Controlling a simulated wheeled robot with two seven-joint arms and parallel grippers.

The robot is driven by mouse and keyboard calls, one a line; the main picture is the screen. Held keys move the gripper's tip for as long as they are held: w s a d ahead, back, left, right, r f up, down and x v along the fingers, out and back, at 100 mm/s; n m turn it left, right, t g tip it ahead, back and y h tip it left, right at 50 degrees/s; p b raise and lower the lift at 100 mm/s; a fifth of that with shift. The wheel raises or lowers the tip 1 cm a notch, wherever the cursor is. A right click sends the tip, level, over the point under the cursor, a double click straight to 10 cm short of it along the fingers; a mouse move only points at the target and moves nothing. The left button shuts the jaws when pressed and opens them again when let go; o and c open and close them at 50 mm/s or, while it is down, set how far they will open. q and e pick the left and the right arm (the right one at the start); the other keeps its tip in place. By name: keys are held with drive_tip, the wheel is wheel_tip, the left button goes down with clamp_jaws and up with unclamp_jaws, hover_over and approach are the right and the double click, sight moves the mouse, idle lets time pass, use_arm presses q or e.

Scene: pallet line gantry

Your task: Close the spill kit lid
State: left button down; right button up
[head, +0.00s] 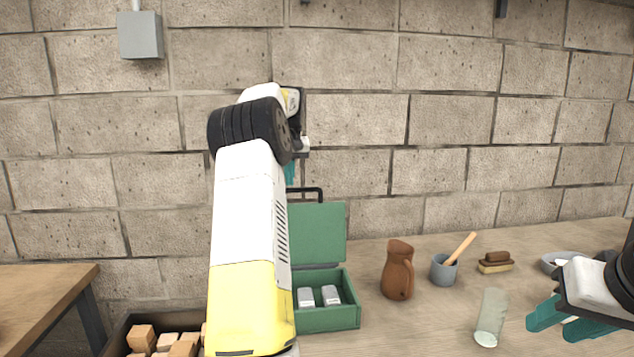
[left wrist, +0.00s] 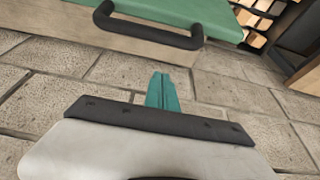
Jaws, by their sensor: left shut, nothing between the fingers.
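The green spill kit (head: 335,318) stands on the workbench with its lid (head: 325,232) raised upright at the back. A black handle (head: 308,190) sits on the lid's top edge. My left gripper (head: 290,174) is shut and empty, just above the lid near the handle, partly hidden by my own arm. In the left wrist view, the shut teal fingers (left wrist: 162,92) are apart from the black handle (left wrist: 148,28) and the green lid (left wrist: 195,12). My arm hides the kit's left part. My right gripper (head: 551,331) is open and empty over the bench at right.
Two grey-white blocks (head: 330,295) lie inside the kit. A brown jug (head: 398,270), a grey mortar with pestle (head: 443,270), a brush (head: 495,262), a bowl (head: 552,262) and a clear glass (head: 490,318) stand to its right. A crate of wooden blocks (head: 118,335) is at lower left.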

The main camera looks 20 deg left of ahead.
use_arm(q)
drive_tip(key=shift+s+d+f, duration=0.1)
drive_tip(key=shift+s+d, duration=0.45)
drive_tip(key=shift+s, duration=0.3)
drive_tip(key=shift+s+d, duration=0.5)
drive_tip(key=shift+s, duration=0.35)
